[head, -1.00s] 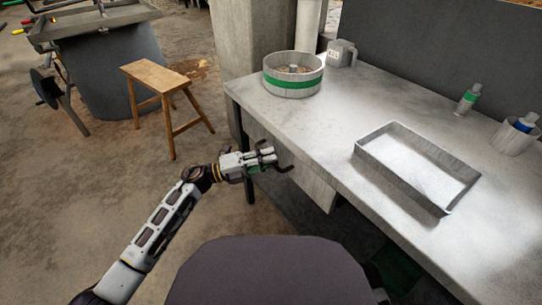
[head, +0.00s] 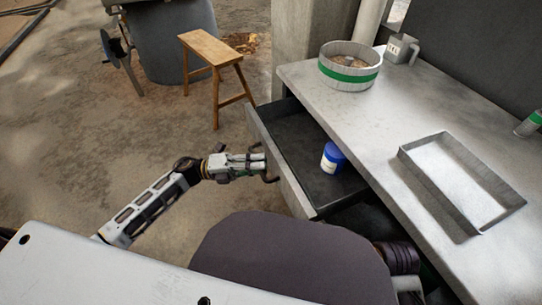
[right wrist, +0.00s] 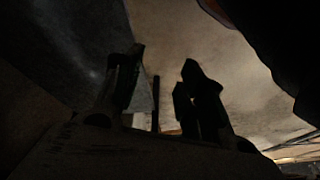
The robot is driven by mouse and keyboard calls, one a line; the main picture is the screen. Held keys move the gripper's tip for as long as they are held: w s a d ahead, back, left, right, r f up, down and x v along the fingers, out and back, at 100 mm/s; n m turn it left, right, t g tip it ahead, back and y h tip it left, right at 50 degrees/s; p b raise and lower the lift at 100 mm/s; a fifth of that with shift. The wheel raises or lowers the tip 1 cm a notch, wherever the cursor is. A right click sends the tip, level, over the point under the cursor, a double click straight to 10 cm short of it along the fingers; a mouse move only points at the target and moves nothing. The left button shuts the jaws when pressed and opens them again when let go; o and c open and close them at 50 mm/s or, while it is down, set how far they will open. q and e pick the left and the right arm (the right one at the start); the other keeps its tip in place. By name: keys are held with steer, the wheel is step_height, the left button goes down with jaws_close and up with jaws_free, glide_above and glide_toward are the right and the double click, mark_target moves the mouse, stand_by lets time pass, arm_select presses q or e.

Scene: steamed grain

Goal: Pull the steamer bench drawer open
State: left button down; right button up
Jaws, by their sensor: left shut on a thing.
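The steamer bench drawer (head: 293,196) stands pulled out from under the bench, its dark inside open to view. My left gripper (head: 265,167) is at the middle of the drawer's front and is shut on its dark handle (head: 273,179). My right gripper does not show in the head view.
The bench top (head: 385,110) carries a round steamer with a green band (head: 348,71), a shallow metal tray (head: 478,207), a grey jug (head: 401,48) and a green-banded container (head: 529,124). A wooden stool (head: 213,55) stands on the floor beyond the drawer.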

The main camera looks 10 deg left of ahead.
arm_select(q)
steer(key=shift+s+a+p, duration=0.25)
steer(key=shift+s+a, duration=0.4)
steer(key=shift+a, duration=0.3)
steer(key=shift+s+a+p, duration=0.2)
steer(key=shift+s+a, duration=0.45)
steer(key=shift+a, duration=0.25)
arm_select(e)
steer(key=shift+s+f+g, duration=0.15)
steer(key=shift+f+g, duration=0.15)
steer(key=shift+f, duration=0.2)
arm_select(q)
steer(key=c, duration=1.8)
jaws_free()
steer(key=shift+o, duration=0.2)
steer(key=shift+a, duration=0.1)
arm_select(e)
steer(key=shift+a+r, duration=0.1)
arm_select(q)
steer(key=v, duration=1.2)
steer(key=shift+f, duration=0.1)
